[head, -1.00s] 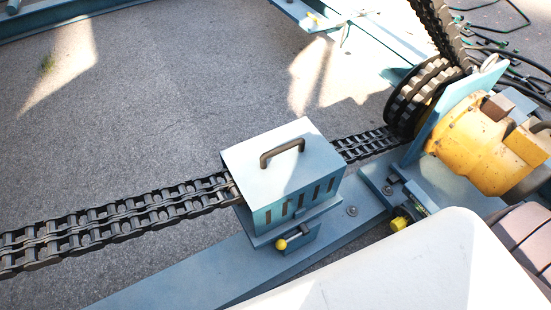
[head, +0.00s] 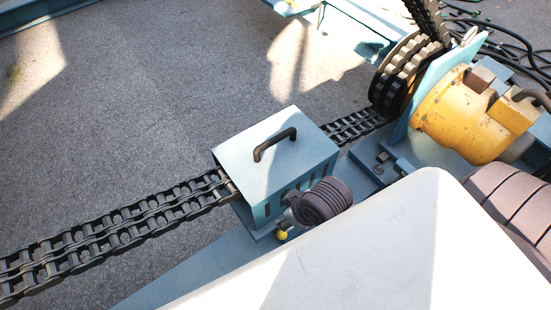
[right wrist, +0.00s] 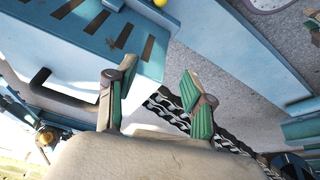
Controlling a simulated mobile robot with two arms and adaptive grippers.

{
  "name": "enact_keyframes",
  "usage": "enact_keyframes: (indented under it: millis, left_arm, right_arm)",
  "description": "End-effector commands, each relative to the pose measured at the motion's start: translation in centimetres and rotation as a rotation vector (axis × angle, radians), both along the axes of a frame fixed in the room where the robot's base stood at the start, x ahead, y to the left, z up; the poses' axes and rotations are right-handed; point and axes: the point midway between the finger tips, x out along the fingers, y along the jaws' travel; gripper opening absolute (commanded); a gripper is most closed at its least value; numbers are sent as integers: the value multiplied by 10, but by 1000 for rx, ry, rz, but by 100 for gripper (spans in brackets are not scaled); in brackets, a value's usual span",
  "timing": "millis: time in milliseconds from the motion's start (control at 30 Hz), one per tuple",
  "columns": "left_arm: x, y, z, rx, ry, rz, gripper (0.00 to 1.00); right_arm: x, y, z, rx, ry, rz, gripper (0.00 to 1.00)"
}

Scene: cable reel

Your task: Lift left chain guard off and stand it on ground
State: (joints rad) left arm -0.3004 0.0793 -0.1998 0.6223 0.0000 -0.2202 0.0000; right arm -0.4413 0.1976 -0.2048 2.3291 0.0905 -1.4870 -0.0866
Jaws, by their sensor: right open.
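The chain guard (head: 245,150) is a pale blue box with a dark handle (head: 275,144) on top. It sits upright over the chain in the head view. In the right wrist view the guard's slotted side (right wrist: 95,28) fills the upper left, with its dark handle (right wrist: 62,93) below. My right gripper (right wrist: 155,98) is open, its green-padded fingers apart with nothing between them. It is close to the guard, and the handle lies left of both fingers. My left gripper is not in view.
The black chain (head: 110,235) runs left from the guard and right to a sprocket (head: 405,72). A yellow motor (head: 455,115) stands at right. Black hoses (head: 510,45) lie behind it. Grey ground (head: 160,110) is clear behind the chain.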

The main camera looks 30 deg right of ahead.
Motion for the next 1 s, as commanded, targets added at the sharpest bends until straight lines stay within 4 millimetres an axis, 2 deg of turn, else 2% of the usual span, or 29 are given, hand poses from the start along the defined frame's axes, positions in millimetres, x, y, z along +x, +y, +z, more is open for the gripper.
enact_keyframes:
  millis: [33,133,333,500,567,633,800,900,1000]
  left_arm:
    - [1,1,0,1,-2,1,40]
    - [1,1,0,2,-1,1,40]
    - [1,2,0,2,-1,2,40]
    - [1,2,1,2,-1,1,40]
    - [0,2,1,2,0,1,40]
    - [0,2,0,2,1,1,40]
    - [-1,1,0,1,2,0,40]
    - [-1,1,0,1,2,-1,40]
    - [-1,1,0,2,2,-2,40]
  right_arm:
    - [12,7,14,-4,-36,79,52]
    - [28,22,28,-12,-76,224,52]
    - [60,43,42,-61,-141,514,52]
    - [93,45,48,-155,-175,790,52]
    - [109,37,50,-207,-176,901,52]
    - [129,19,54,-279,-165,1023,52]
    - [170,-40,72,-412,-105,1206,52]
    - [185,-70,83,-454,-77,1250,52]
    - [193,-89,91,-474,-60,1270,52]
